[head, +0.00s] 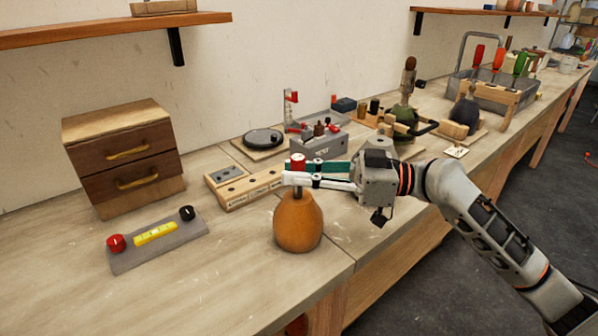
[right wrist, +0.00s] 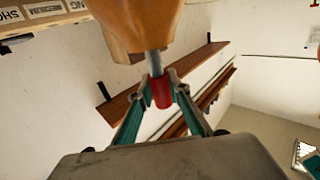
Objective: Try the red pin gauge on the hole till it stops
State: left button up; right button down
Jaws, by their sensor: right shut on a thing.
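My right gripper (head: 298,179) is shut on the red pin gauge (head: 298,161). The gauge is upright, with its red handle between the fingers and its steel pin pointing down at the orange-brown rounded lamp body (head: 298,224). In the right wrist view, the red handle (right wrist: 162,92) sits between the teal fingertips and the grey pin (right wrist: 153,63) reaches the lamp body (right wrist: 150,22). The hole's rim is hidden, and I cannot tell how deep the pin is. The lamp body stands upright on the bench. My left gripper is not in view.
A grey holder (head: 187,239) with red and black knobs and a yellow piece lies front left. A drawer cabinet (head: 124,158) stands behind it. A wooden labelled tray (head: 236,196) is just behind the lamp body. The bench (head: 210,300) is bare in front.

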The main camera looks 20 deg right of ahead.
aim_at(299, 157)
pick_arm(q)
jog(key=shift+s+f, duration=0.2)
pick_arm(e)
jog(key=shift+f, duration=0.1)
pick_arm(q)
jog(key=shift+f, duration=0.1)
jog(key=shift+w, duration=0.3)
pick_arm(e)
jog(key=shift+f, duration=0.1)
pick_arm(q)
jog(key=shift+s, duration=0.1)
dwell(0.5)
